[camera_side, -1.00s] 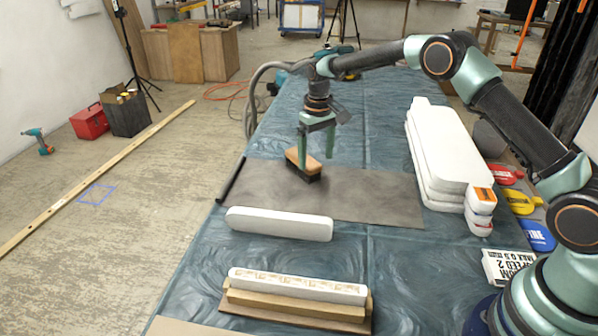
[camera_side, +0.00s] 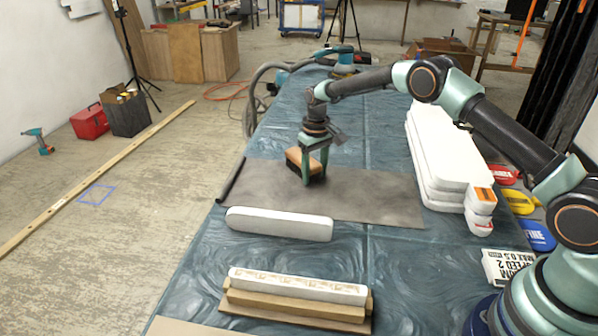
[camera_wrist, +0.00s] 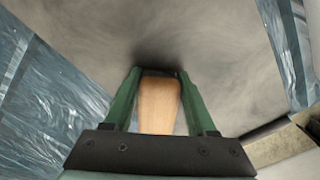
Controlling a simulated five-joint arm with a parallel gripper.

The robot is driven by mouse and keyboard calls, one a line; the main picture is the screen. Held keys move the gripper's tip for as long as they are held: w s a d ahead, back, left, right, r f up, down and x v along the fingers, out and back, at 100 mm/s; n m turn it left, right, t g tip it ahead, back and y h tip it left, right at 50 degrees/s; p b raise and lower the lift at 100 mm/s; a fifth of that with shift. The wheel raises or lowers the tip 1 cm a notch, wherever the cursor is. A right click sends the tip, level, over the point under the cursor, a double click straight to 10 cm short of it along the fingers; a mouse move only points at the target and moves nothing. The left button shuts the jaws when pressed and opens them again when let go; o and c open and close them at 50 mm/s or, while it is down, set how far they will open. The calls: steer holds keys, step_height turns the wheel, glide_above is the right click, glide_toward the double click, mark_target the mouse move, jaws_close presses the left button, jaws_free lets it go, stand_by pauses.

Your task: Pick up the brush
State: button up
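The brush (camera_side: 301,160) has a tan wooden back and dark bristles. It is over the dark grey mat (camera_side: 370,196); I cannot tell whether its bristles touch the mat. My gripper (camera_side: 315,178) points down with its two green fingers on either side of the brush. In the wrist view, the wooden back (camera_wrist: 158,103) fills the space between the fingertips (camera_wrist: 158,73), which close on its sides. The bristles are hidden there.
A white rounded block (camera_side: 280,224) lies in front of the mat. Nearer stands a white relief piece on a wooden holder (camera_side: 295,305). Stacked white panels (camera_side: 450,150) stand at right, with small tubs beside them. A sander (camera_side: 343,62) with a hose is at the far end.

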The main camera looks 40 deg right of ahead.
jaws_close()
steer(key=shift+r, duration=0.1)
